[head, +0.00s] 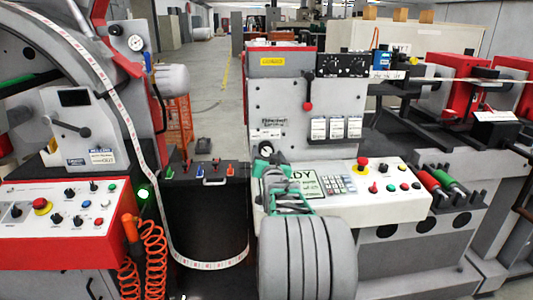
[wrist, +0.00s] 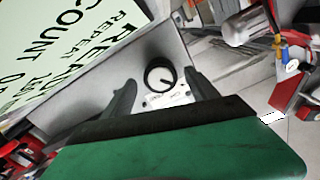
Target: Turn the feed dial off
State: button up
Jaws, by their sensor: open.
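The feed dial appears to be the round black knob (wrist: 160,76) in the wrist view, on a grey panel face. A light pointer line on it slants to the lower right. A small white label plate (wrist: 166,97) lies just below it, its words too small to read surely. My gripper (wrist: 161,82) is open, with one dark finger on each side of the knob in the picture; contact cannot be told.
A display (wrist: 62,50) with large dark letters fills the upper left of the wrist view. In the head view, a red emergency button (head: 362,162) and keypad (head: 338,184) sit right of my gripper. A white label strip (head: 215,264) loops low on the left.

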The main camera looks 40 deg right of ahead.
jog(key=shift+x, duration=0.95)
jog(key=shift+a, duration=0.1)
jog(key=c, duration=1.4)
